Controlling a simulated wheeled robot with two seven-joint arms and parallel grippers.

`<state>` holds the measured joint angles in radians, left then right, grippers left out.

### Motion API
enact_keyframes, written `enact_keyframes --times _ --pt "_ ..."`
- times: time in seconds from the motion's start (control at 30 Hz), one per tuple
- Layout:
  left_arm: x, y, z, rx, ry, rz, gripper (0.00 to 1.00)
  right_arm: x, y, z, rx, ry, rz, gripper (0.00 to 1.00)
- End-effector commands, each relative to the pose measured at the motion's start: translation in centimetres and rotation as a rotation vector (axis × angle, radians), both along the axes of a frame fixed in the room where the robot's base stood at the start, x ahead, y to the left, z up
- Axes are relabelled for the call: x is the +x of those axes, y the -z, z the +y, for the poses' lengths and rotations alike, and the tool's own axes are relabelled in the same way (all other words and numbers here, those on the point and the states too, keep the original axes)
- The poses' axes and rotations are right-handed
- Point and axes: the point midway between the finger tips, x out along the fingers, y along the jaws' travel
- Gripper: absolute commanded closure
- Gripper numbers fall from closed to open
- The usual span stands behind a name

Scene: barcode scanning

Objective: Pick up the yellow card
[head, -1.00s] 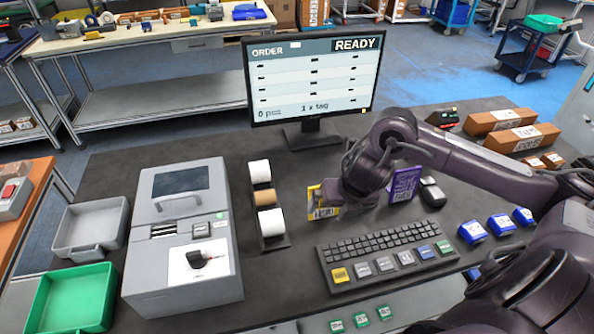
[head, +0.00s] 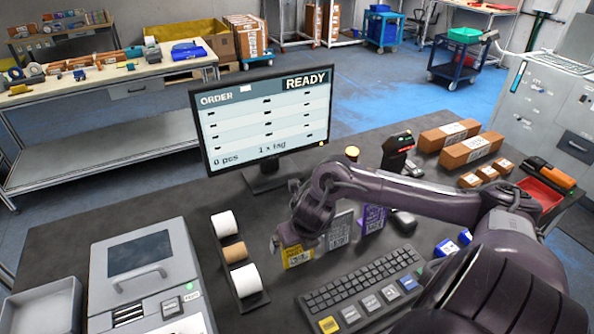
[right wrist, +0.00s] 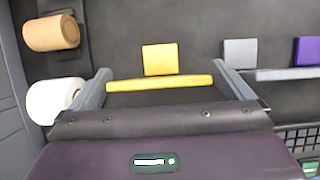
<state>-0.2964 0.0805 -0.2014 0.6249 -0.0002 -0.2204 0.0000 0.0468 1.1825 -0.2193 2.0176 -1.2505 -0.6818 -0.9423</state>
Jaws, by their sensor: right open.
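The yellow card (head: 297,256) stands upright on the dark desk, left of a grey card (head: 338,231) and a purple card (head: 372,219). My right gripper (head: 292,244) is over the yellow card, pointing down, and partly hides its top. In the right wrist view, the open fingers (right wrist: 161,88) are on either side of a thin yellow strip (right wrist: 160,83), which looks like the card's edge. It nearly fills the gap; I cannot tell whether the fingers touch it. A yellow square (right wrist: 160,58) lies just beyond the strip. My left gripper is not in view.
The label rolls (head: 234,251) stand left of the cards, with a grey machine (head: 146,275) farther left. The keyboard (head: 362,289) is in front, the monitor (head: 265,122) behind. A scanner (head: 397,153) and brown boxes (head: 472,150) are at the back right.

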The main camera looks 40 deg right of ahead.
Motion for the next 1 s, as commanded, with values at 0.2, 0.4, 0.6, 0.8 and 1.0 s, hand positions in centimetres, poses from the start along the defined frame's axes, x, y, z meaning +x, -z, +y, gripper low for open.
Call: enact_keyframes --times 0.2,0.4,0.6,0.8,1.0 --pt "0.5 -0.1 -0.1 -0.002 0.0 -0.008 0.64 0.1 0.3 0.0 -0.002 -0.001 -0.001 0.0" --pt "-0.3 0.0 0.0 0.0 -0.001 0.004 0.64 0.1 0.3 0.0 -0.002 -0.001 -0.001 0.2" --pt "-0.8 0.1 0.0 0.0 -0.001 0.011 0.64 0.1 0.3 0.0 -0.002 -0.001 -0.001 0.45" --pt "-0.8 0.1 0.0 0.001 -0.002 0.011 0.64 0.1 0.3 0.0 -0.002 -0.001 -0.001 0.45" --pt "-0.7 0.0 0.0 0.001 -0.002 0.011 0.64 0.2 -0.6 0.0 0.0 -0.001 -0.003 0.45"
